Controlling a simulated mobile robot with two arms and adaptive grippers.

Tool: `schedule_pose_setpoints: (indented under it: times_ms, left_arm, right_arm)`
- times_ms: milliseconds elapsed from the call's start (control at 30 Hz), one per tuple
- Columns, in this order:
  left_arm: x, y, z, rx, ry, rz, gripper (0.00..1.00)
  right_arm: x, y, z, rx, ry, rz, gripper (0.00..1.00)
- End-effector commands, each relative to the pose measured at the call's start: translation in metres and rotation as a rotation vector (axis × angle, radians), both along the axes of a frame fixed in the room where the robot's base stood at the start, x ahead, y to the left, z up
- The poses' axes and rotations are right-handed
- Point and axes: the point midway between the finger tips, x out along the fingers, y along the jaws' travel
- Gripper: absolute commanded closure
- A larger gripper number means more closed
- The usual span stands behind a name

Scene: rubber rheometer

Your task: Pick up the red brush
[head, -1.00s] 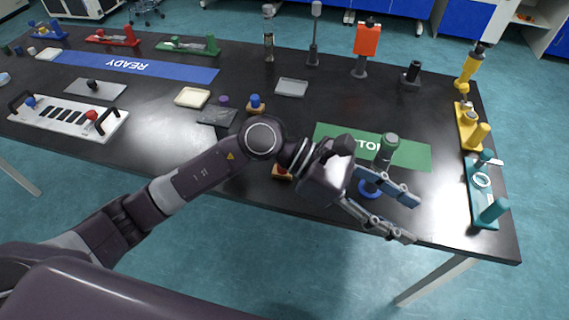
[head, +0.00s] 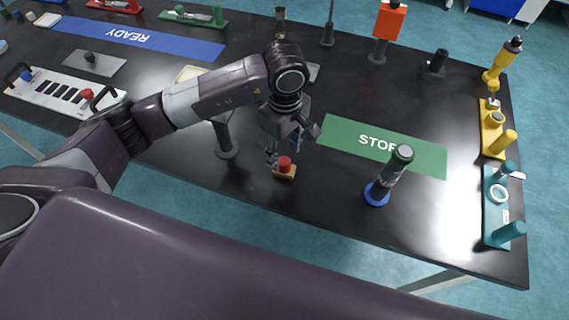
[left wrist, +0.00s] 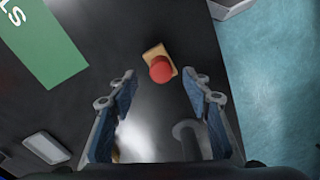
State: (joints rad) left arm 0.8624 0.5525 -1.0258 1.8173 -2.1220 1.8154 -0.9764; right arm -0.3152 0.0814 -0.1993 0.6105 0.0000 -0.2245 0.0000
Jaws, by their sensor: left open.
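The red brush (head: 284,169) has a round red knob on a tan wooden block. It stands upright on the black table near the front edge. My left gripper (head: 291,146) points down just above and behind it, open and empty. In the left wrist view the red brush (left wrist: 160,68) lies ahead of the two open fingertips (left wrist: 159,77), between their lines and apart from them. My right gripper is not in view.
A grey post (head: 226,142) stands close to the left of the brush. A dark cylinder in a blue ring (head: 376,195) stands to the right, before the green STOP mat (head: 425,160). The table's front edge is close to the brush.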

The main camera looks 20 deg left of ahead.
Motion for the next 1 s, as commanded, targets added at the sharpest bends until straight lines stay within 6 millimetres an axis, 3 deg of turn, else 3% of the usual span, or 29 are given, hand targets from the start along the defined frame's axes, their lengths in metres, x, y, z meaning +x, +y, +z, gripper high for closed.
schedule_pose_setpoints:
  times_ms: [133,300,400,567,900,1000]
  left_arm:
    - [-0.006,0.001,-0.017,0.001,0.007,0.001,0.55]
    - [-0.004,0.000,-0.037,0.000,0.001,0.001,0.55]
    - [-0.004,0.000,-0.040,-0.002,0.001,0.000,0.55]
    - [-0.004,0.000,-0.040,-0.001,0.000,0.000,0.57]
    - [-0.004,0.000,-0.039,-0.002,0.001,0.000,0.94]
    - [-0.004,0.000,-0.039,-0.002,0.001,0.000,1.00]
  right_arm:
    - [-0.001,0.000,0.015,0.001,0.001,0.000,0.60]
    - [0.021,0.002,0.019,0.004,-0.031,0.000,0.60]
    - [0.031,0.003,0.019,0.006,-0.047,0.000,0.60]
    - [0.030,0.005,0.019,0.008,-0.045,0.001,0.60]
    - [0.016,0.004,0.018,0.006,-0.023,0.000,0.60]
    - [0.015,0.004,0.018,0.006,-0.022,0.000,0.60]
